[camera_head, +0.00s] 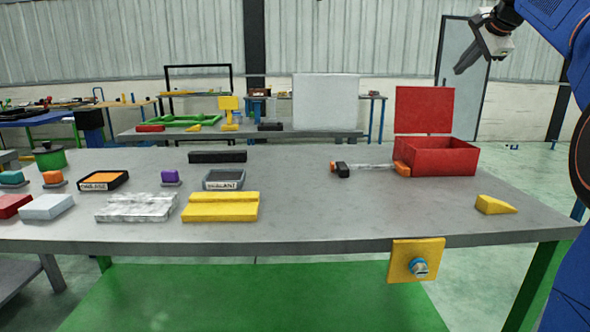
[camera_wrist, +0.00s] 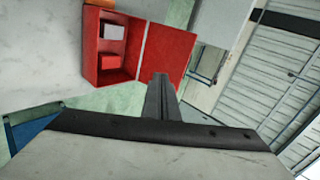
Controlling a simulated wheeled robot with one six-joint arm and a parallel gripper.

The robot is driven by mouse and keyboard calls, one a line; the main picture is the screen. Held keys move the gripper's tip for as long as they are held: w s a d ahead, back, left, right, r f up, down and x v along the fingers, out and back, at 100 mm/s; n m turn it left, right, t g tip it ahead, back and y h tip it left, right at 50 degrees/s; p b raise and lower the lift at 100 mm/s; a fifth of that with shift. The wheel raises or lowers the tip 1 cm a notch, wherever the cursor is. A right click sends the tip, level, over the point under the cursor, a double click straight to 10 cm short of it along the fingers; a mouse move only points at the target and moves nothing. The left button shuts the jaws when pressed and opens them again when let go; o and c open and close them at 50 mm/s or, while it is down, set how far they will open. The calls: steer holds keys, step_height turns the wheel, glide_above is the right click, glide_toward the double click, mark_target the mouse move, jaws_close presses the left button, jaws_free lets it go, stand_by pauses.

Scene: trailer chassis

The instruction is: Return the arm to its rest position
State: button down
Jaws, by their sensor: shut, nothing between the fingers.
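My gripper (camera_head: 467,62) is at the upper right in the head view, raised above the far right of the table and pointing down to the left. My blue arm comes in from the right edge. In the wrist view the gripper fingers (camera_wrist: 161,98) are together, with nothing between them. The gripper touches nothing and is apart from the open red box (camera_head: 445,160), which also shows in the wrist view (camera_wrist: 92,62).
The grey table (camera_head: 300,215) holds a clamp-like tool (camera_head: 342,169), a yellow wedge (camera_head: 496,204), a yellow block (camera_head: 220,207) and several small items at left. A yellow plate (camera_head: 416,260) hangs on the front edge.

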steer(key=s+a+f+n+g, duration=0.2)
steer(key=s+a+f+n, duration=0.2)
steer(key=s+a+f, duration=0.6)
steer(key=s+a+f+n+g, duration=0.1)
steer(key=s+f+n, duration=0.3)
steer(key=s+f, duration=0.8)
steer(key=s+a+f+n+g, duration=0.1)
steer(key=s+a+f+n, duration=0.3)
steer(key=s+f, duration=0.8)
steer(key=s+a+f+n+g, duration=0.1)
steer(key=s+a+f+n, duration=0.2)
steer(key=s+f, duration=0.9)
step_height(320, 180, down, 2)
steer(key=shift+a+f+n+g, duration=0.1)
steer(key=shift+a+n+g, duration=0.2)
steer(key=shift+n, duration=0.4)
